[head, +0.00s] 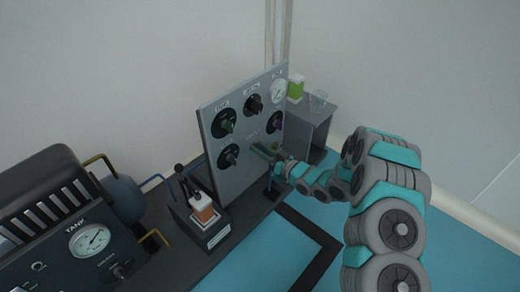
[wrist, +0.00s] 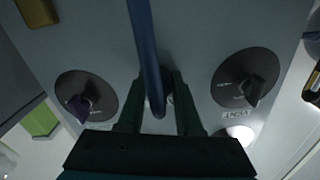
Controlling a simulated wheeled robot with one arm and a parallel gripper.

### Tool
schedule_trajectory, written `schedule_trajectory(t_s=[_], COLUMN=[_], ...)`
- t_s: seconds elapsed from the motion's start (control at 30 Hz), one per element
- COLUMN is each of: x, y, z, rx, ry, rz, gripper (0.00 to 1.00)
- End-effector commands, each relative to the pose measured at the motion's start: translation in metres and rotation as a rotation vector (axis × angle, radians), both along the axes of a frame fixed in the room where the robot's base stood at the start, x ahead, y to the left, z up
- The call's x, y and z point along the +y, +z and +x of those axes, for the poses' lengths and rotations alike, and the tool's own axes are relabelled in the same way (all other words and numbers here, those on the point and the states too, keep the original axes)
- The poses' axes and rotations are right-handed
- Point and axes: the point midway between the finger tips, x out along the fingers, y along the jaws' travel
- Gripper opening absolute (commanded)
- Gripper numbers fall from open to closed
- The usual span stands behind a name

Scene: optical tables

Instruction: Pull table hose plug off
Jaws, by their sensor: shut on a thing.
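The grey upright panel (head: 240,150) stands on the dark bench and carries several black knobs and a round gauge. My gripper (head: 268,153) is at the lower right part of the panel's face, reaching in from the right. In the wrist view my gripper's two dark green fingers (wrist: 158,100) are closed around the end of a blue hose (wrist: 147,45), at the hose plug. The hose runs from the top edge down between the fingers, close to the panel. The plug itself is mostly hidden by the fingers and hose, and I cannot tell whether it is still seated.
A knob with a purple handle (wrist: 82,100) and a dark knob (wrist: 242,80) flank my gripper. A small block with a white and orange switch (head: 203,207) and the tank unit (head: 92,240) stand left. A grey stand (head: 314,117) is behind right.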

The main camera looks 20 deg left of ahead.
Motion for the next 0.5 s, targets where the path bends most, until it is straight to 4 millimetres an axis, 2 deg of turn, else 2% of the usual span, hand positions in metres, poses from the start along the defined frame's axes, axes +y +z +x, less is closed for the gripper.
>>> schedule_trajectory(t_s=[0.1,0.5], x=[0.0001,0.0002], y=[-0.0001,-0.0001], z=[-0.0002,-0.0004], rx=[0.000,0.000], ry=[0.001,0.001], rz=[0.000,0.000], gripper=[0.00,0.00])
